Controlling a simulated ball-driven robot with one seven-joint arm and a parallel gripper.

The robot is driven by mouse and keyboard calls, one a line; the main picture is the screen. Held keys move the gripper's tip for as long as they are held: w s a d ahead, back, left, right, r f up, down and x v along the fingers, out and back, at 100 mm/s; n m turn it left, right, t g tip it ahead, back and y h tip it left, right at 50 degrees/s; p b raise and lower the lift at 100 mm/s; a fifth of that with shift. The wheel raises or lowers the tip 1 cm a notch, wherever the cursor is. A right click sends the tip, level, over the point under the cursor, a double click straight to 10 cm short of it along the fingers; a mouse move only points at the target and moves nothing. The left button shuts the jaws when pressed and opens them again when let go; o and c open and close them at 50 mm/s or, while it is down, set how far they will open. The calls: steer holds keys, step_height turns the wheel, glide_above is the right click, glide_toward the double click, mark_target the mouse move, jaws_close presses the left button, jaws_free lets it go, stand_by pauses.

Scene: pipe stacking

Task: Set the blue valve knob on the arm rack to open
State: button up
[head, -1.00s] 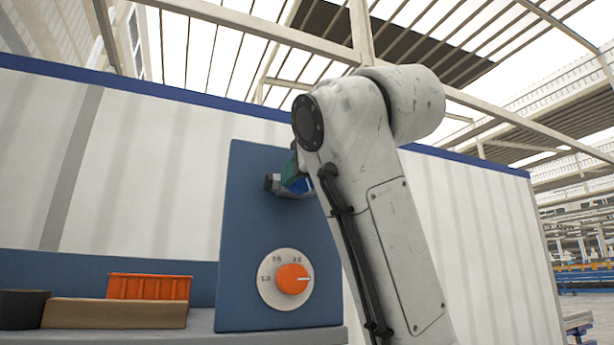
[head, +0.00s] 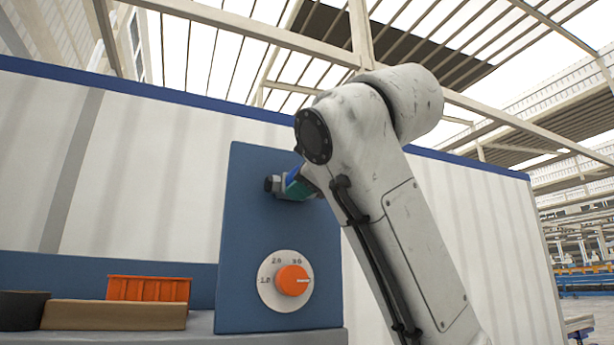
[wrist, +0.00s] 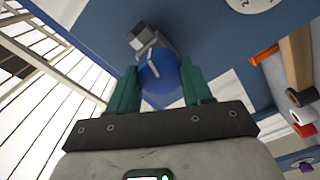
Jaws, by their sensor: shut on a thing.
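The blue valve knob (wrist: 160,78) is round, with a pale strip across its edge, and sits between the two teal fingers of my gripper (wrist: 158,66) in the wrist view. The fingers are shut on it from both sides. A grey metal fitting (wrist: 142,37) lies just beyond the knob; it also shows in the head view (head: 273,184), on the upper part of the blue panel (head: 245,230). In the head view my arm hides much of the knob, and I cannot tell its open or closed setting.
An orange dial knob (head: 292,280) on a white numbered plate sits low on the panel. An orange crate (head: 148,289), a brown block (head: 113,315) and a dark round object (head: 20,309) stand left of it on a grey surface. A white wall (head: 160,170) is behind.

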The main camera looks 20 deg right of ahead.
steer(key=shift+n, duration=1.5)
steer(key=shift+a, duration=0.1)
steer(key=o, duration=1)
steer(key=shift+o, duration=0.2)
steer(key=shift+s, duration=0.1)
steer(key=s+b, duration=0.4)
steer(key=s, duration=0.6)
steer(key=shift+s, duration=0.35)
